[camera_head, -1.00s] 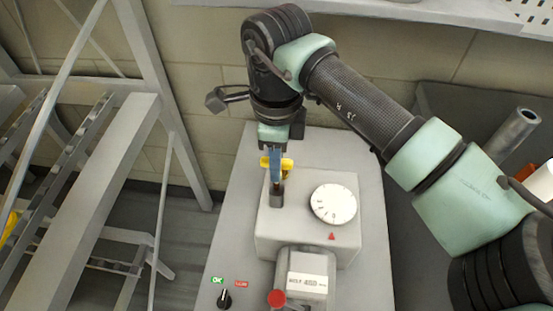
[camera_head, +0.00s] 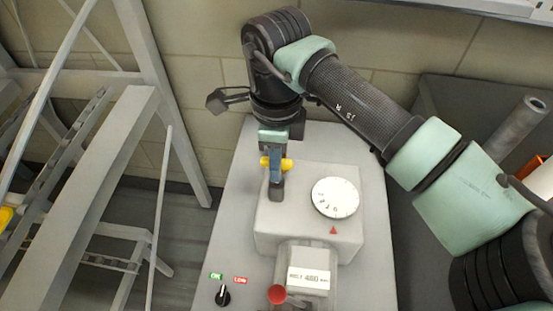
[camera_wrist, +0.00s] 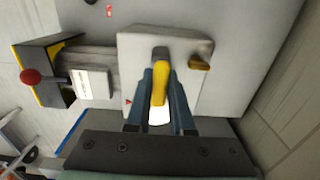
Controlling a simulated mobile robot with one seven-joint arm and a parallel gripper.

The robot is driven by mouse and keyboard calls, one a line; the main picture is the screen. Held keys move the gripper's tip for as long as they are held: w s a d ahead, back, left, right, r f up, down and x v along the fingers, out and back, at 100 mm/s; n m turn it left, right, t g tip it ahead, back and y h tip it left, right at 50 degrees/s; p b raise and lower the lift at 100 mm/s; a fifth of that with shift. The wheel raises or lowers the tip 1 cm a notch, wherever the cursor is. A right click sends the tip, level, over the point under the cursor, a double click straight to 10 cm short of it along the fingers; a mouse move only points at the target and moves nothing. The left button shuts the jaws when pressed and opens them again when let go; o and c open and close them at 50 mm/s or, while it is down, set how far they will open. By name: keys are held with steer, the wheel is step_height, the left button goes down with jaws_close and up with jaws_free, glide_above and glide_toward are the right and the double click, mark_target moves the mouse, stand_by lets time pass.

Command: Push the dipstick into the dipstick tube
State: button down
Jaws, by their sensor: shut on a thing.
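My gripper (camera_head: 276,177) is shut on the yellow handle of the dipstick (camera_head: 286,163), pointing down over the grey gearbox housing (camera_head: 310,230). The handle also shows between the fingers in the wrist view (camera_wrist: 160,80). The dark dipstick tube (camera_head: 276,194) stands on the housing top, directly below the fingertips in the head view. The dipstick's rod is hidden by the fingers and handle, so I cannot tell how deep it sits in the tube. The handle is low, close above the tube.
A white round dial (camera_head: 335,197) sits right of the tube. A brownish knob (camera_wrist: 200,63) shows on the housing in the wrist view. A grey frame (camera_head: 165,90) stands at left.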

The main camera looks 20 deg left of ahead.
steer(key=shift+f+b, duration=0.7)
steer(key=shift+f, duration=0.3)
steer(key=c, duration=0.7)
jaws_free()
step_height(320, 180, up, 13)
steer(key=p, duration=0.1)
steer(key=shift+s, duration=0.1)
